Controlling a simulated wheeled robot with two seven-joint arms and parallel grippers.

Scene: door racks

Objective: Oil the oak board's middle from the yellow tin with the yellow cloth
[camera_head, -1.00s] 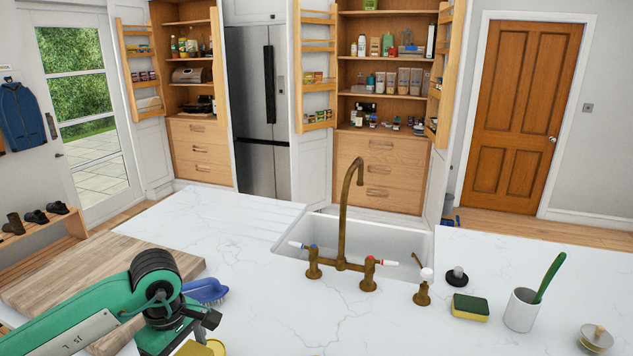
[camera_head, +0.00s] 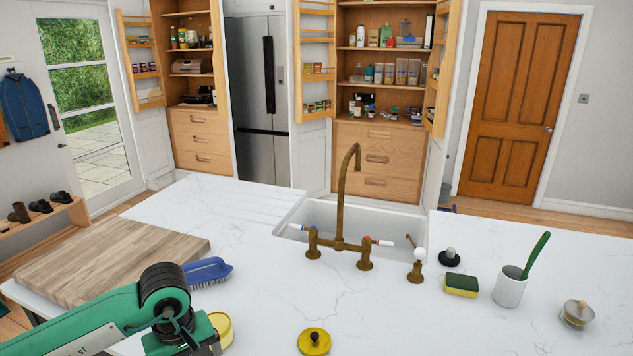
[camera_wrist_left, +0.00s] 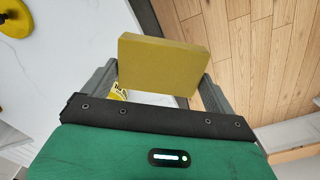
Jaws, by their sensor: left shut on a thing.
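The oak board (camera_head: 105,250) lies flat on the white counter at the left. A round yellow tin (camera_head: 223,328) stands beside my left arm near the bottom edge, partly hidden. A yellow disc with a dark knob (camera_head: 314,341), perhaps its lid, lies apart to its right; a yellow disc also shows in the left wrist view (camera_wrist_left: 14,20). My left gripper (camera_wrist_left: 158,78) is shut on the folded, block-like yellow cloth (camera_wrist_left: 162,62), held between both fingers. Part of a yellow labelled thing (camera_wrist_left: 118,92), perhaps the tin, shows behind the left finger. My right gripper is not in view.
A blue brush (camera_head: 208,271) lies by the board's right edge. The sink with a brass tap (camera_head: 342,200) is behind the middle. A sponge (camera_head: 461,285), white cup (camera_head: 510,287) and knobbed jar (camera_head: 577,313) stand at the right.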

